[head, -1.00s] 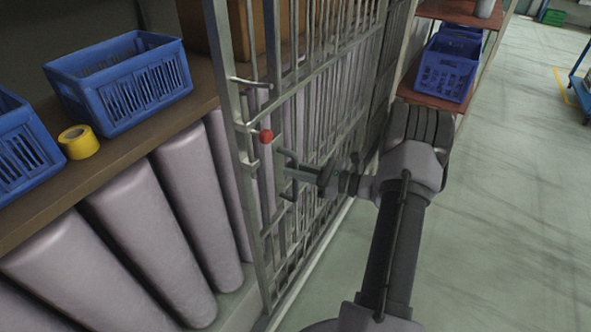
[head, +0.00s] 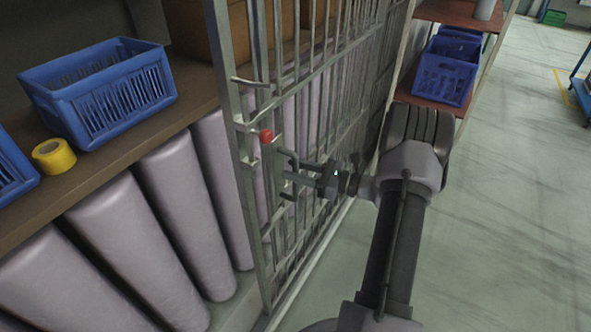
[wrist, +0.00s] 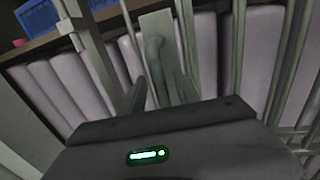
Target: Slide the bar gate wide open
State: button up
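The bar gate (head: 264,250), a grey metal frame with upright bars, stands in front of the shelving, with shelf and rolls uncovered to its left. Its upright handle (wrist: 156,70) is a curved grey bar on a pale plate in the wrist view. My gripper (head: 290,176) is at the handle, with one finger on either side of it in the wrist view (wrist: 160,90). It appears shut on the handle, though the contact is partly hidden. A red knob (head: 266,136) sits on a latch on the gate's left post, above my gripper.
Left of the gate, a shelf (head: 110,163) holds blue crates (head: 100,95) and a yellow tape roll (head: 54,156); large pale rolls (head: 185,215) stand below. Beyond the gate are brown shelves with a blue crate (head: 447,70). The floor (head: 510,220) on the right is clear.

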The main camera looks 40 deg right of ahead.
jog(key=p+v, duration=0.3)
jog(key=v, duration=1.4)
jog(key=shift+s, duration=0.15)
jog(key=shift+d, duration=0.15)
jog(key=w+a+r+n+g, duration=0.2)
jog(key=a+r+n+g, duration=0.2)
jog(key=a, duration=0.4)
jog(key=w+a+r+n+g, duration=0.1)
jog(key=a+r+n+g, duration=0.25)
jog(key=a, duration=0.45)
jog(key=w+a+r+n+g, duration=0.25)
jog(key=a+n+g, duration=0.2)
jog(key=a, duration=0.35)
jog(key=s+a+r+n+t+h+b, duration=0.1)
jog(key=s+a+r+n+h, duration=0.2)
jog(key=s+a+n, duration=0.3)
jog(key=s+a+r+n+t+h, duration=0.1)
jog(key=s+a+r+n+h, duration=0.2)
jog(key=s+a+n, duration=0.4)
jog(key=shift+a+h+b, duration=0.4)
jog(key=shift+a+h, duration=0.2)
jog(key=shift+a, duration=0.5)
